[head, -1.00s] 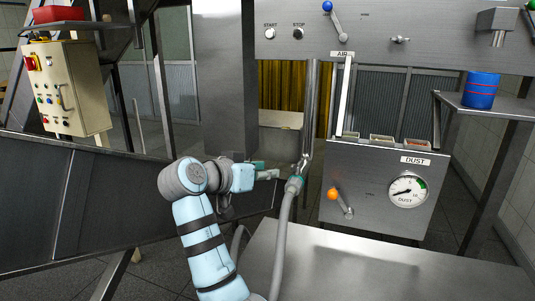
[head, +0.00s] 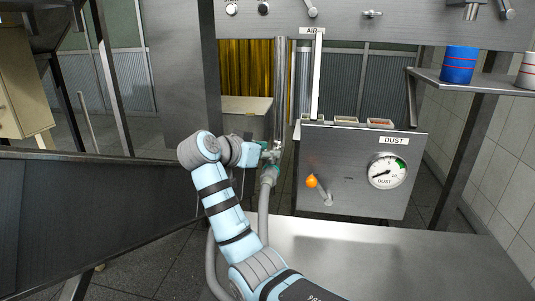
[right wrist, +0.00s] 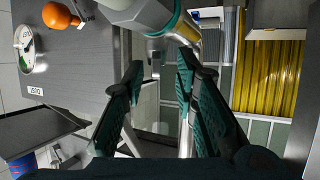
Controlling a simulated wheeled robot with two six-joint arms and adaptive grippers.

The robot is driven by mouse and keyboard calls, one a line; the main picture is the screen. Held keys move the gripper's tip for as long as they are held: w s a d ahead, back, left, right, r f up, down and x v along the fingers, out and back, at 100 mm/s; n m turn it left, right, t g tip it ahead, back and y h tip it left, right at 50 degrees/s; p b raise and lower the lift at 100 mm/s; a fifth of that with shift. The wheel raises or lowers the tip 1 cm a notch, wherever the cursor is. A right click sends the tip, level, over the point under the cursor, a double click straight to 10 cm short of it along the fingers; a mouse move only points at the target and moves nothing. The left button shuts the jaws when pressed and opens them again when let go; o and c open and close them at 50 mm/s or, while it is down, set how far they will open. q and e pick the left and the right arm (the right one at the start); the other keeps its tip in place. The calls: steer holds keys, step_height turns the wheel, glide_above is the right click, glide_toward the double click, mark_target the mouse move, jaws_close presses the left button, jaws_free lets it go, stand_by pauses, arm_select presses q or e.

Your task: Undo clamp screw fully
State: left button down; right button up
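The joint and collar also show at the top of the right wrist view (right wrist: 160,14). I cannot clearly pick out the clamp screw; it is small or hidden at this joint. My right gripper (head: 269,154) is right at the joint in the head view. My left gripper is out of view.
A steel panel (head: 345,205) with an orange-knobbed lever (head: 312,181) and a dust gauge (head: 387,171) stands right of the hose. A bare steel table (head: 370,255) lies in front. A dark sloped chute (head: 90,220) is at left. A blue can (head: 458,65) stands on a shelf.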

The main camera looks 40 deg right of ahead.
steer(key=shift+d, duration=0.35)
steer(key=shift+s+d, duration=0.1)
steer(key=shift+s, duration=0.05)
steer(key=shift+w+f, duration=0.15)
steer(key=shift+w, duration=0.05)
jaws_close()
steer(key=shift+s+n+t, duration=0.1)
steer(key=shift+n+t, duration=0.3)
